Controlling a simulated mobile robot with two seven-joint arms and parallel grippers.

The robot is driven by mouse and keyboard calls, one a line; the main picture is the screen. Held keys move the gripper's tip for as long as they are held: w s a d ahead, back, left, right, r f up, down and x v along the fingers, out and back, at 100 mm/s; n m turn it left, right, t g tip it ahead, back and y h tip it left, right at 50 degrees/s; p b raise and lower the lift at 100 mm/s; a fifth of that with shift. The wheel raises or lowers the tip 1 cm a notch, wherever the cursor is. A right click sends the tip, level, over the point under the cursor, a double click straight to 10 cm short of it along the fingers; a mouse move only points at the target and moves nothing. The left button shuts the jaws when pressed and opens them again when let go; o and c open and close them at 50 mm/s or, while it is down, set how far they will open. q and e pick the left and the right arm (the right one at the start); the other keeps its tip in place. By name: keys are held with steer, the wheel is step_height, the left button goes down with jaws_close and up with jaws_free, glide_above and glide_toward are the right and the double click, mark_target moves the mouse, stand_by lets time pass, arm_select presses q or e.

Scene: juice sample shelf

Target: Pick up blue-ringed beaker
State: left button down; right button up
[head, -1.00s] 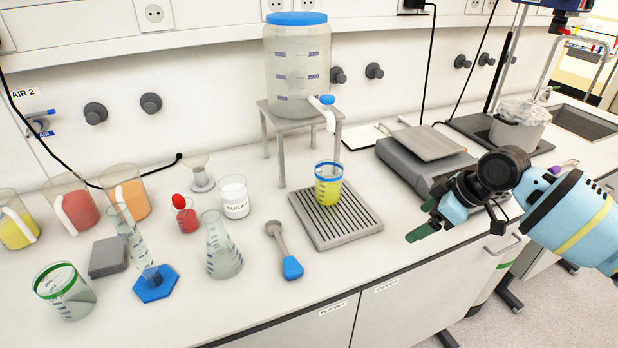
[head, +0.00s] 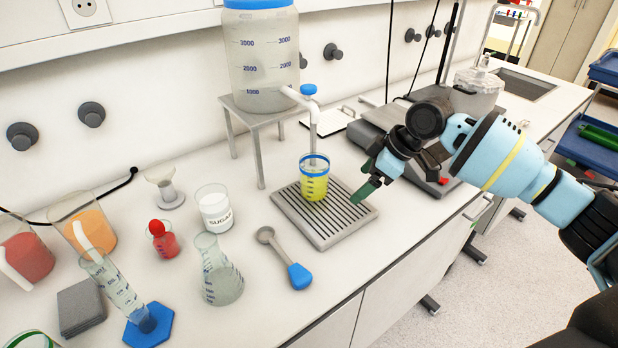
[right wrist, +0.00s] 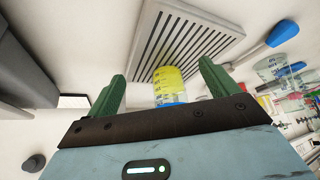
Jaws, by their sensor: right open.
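The blue-ringed beaker (head: 314,181) holds yellow liquid and stands upright on the grey slatted drip tray (head: 330,236), below the tap of the large water container. My right gripper (head: 368,187) is open and empty, to the right of the beaker and apart from it, over the tray's right side. In the right wrist view the beaker (right wrist: 172,82) shows between the two green fingers, beyond them, and its lower edge of view is partly hidden by the gripper body. My left gripper is not in view.
The water container (head: 260,55) stands on a grey stand (head: 255,106) behind the tray. A blue-handled spoon (head: 285,258), a flask (head: 219,270) and a sugar jar (head: 214,209) stand or lie to the left. A grey scale (head: 385,135) is behind my right gripper.

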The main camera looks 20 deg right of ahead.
mark_target(311, 170)
steer(key=w+a, duration=0.2)
steer(key=a, duration=0.1)
steer(key=w+a, duration=0.5)
steer(key=a, duration=0.2)
steer(key=shift+w, duration=0.15)
steer(key=shift+f, duration=0.5)
steer(key=shift+w, duration=0.1)
steer(key=c, duration=1.2)
steer(key=shift+c, duration=0.2)
